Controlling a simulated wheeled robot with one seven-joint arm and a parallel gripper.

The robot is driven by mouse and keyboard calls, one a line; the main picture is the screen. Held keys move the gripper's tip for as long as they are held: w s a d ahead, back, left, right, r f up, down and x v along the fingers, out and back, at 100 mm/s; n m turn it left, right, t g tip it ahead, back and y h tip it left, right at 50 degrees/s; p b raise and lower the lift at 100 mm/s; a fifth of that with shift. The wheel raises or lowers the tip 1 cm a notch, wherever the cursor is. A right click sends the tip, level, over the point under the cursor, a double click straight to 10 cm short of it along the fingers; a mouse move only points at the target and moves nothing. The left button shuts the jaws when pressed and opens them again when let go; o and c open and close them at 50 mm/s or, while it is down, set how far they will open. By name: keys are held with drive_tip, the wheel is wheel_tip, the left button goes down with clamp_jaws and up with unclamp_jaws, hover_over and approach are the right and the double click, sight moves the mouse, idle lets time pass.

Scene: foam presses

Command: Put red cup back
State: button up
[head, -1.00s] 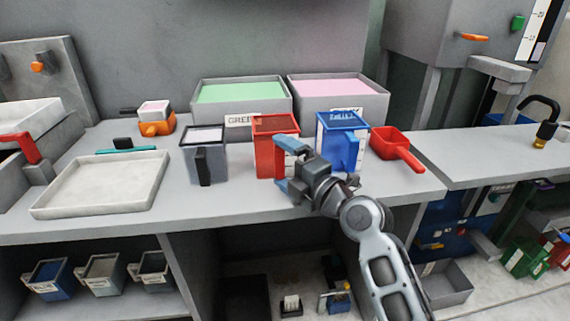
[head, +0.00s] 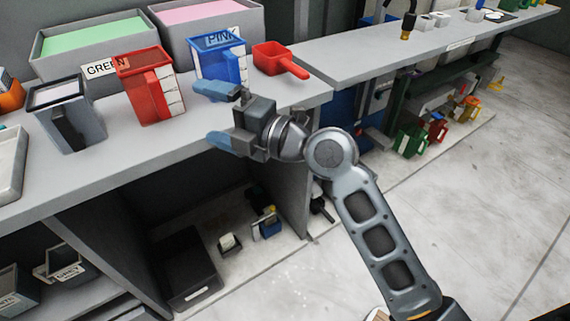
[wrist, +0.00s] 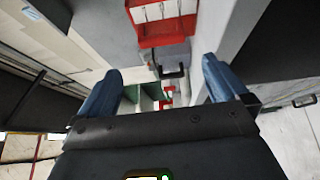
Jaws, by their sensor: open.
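The red cup (head: 148,88), a square jug with a handle and white marked strips, stands upright on the grey counter between the grey jug and the blue jug. My gripper (head: 217,114) is open and empty in front of the counter edge, to the right of and nearer than the red cup, apart from it. In the wrist view the two blue fingers (wrist: 158,90) are spread with nothing between them. A red object with white markings (wrist: 160,20) shows beyond them at the top; I cannot tell whether it is the red cup.
A grey jug (head: 68,115), a blue jug (head: 219,67) and a red scoop (head: 280,60) stand on the counter (head: 110,165). Bins of green foam (head: 95,40) and pink foam (head: 205,14) are behind. Green and red jugs (head: 408,141) sit low at right. The floor there is largely clear.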

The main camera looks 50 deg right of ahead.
drive_tip(key=shift+f, duration=0.1)
drive_tip(key=s+a+f+m+g+h, duration=0.1)
drive_tip(key=s+f+m+h, duration=0.1)
drive_tip(key=s+f+m, duration=0.55)
drive_tip(key=s+a+f+m+g+h, duration=0.15)
drive_tip(key=s+f+m, duration=0.25)
drive_tip(key=s, duration=0.6)
drive_tip(key=s+a+r+m, duration=0.1)
drive_tip(key=s+m, duration=0.3)
drive_tip(key=s, duration=0.5)
drive_tip(key=s+a+r+m, duration=0.1)
drive_tip(key=s+m, duration=0.4)
drive_tip(key=s, duration=0.5)
drive_tip(key=shift+a+r, duration=0.35)
drive_tip(key=shift+a, duration=0.3)
drive_tip(key=shift+g+h, duration=0.25)
